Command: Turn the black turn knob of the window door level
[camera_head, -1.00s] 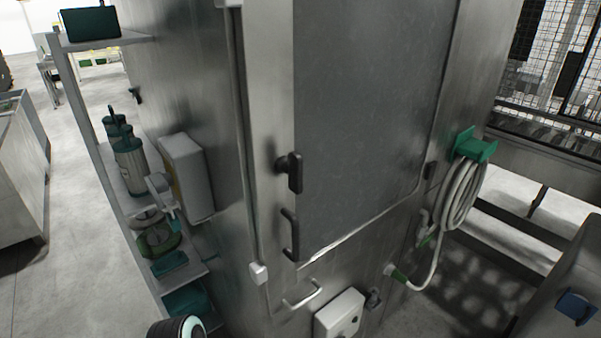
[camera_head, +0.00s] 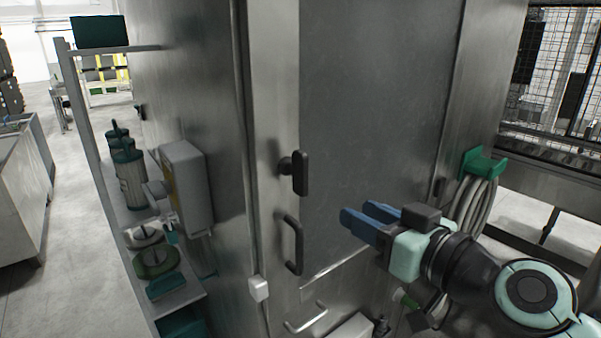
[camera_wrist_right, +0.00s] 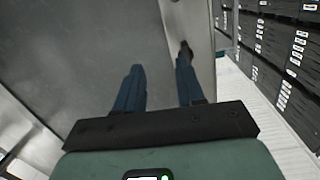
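The black turn knob (camera_head: 300,173) is on the left side of the window door (camera_head: 375,110) in the head view. Its grip stands upright, not level. A black bow handle (camera_head: 293,245) is just below it. My right gripper (camera_head: 355,212) is in front of the door, to the right of and a little lower than the knob, apart from it. Its two blue fingers are spread with nothing between them, as the right wrist view (camera_wrist_right: 158,75) also shows. A small dark fitting (camera_wrist_right: 186,48) appears by one fingertip there; I cannot tell which part it is. My left gripper is out of view.
A green hose holder (camera_head: 482,163) with a coiled hose is on the right behind my right arm. A grey box (camera_head: 186,185) and a shelf rack (camera_head: 100,150) with canisters stand at the left. Open floor (camera_head: 70,190) lies further left.

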